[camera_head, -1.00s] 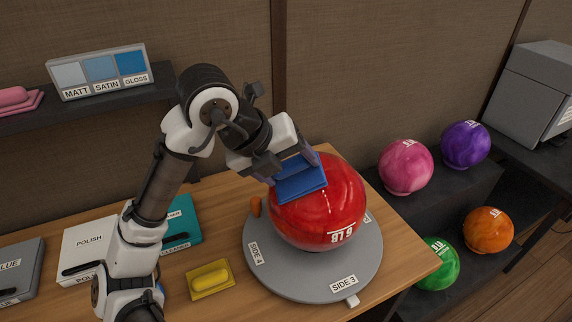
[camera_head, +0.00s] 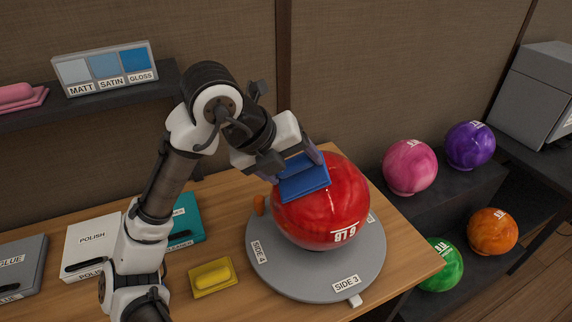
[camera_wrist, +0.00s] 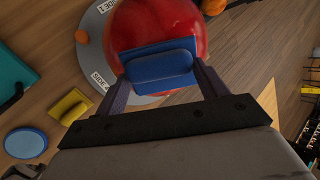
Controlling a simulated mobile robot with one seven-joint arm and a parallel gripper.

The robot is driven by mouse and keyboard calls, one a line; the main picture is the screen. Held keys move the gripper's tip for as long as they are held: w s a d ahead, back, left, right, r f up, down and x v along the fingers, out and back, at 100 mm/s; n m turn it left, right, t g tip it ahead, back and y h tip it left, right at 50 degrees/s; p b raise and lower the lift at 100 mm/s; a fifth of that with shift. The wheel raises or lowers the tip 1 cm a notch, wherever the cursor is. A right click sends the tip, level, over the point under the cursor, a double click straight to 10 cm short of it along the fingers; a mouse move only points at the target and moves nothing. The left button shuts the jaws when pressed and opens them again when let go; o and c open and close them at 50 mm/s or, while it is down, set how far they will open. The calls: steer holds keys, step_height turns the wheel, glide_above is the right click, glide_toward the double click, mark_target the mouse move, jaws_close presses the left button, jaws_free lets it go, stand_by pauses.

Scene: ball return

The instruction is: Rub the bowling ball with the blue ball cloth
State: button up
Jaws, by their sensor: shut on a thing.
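The red bowling ball (camera_head: 335,215), marked 6 LB, sits on a round grey turntable (camera_head: 290,284) with side labels. The blue ball cloth (camera_head: 304,180) is a flat pad with a raised grip. My gripper (camera_head: 298,163) is shut on the cloth's grip. The cloth lies against the upper left of the ball and appears to touch it. In the wrist view the blue cloth (camera_wrist: 158,66) is between my fingers, in front of the red ball (camera_wrist: 165,22).
A yellow pad (camera_head: 212,276) lies on the table left of the turntable. Polish (camera_head: 90,242), a teal box (camera_head: 186,222) and a grey box (camera_head: 22,266) stand further left. Pink (camera_head: 409,167), purple (camera_head: 470,146), orange (camera_head: 492,231) and green (camera_head: 441,265) balls rest on the right rack.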

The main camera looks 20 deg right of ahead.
steer(key=shift+a+f+b, duration=0.6)
steer(key=shift+a+f, duration=0.2)
steer(key=shift+a, duration=0.2)
steer(key=shift+d+r+p, duration=0.4)
steer(key=shift+r+p, duration=0.05)
steer(key=shift+d+r+p, duration=0.3)
steer(key=shift+d+r, duration=0.1)
steer(key=shift+d, duration=0.3)
steer(key=shift+a+f+b, duration=0.55)
steer(key=shift+a+f, duration=0.05)
steer(key=shift+a+f+b, duration=0.25)
steer(key=shift+a+b, duration=0.05)
steer(key=shift+a, duration=0.2)
steer(key=shift+a+r+p, duration=0.25)
steer(key=shift+r+p, duration=0.25)
steer(key=shift+r, duration=0.05)
steer(key=shift+p+v, duration=1.45)
steer(key=shift+v, duration=0.95)
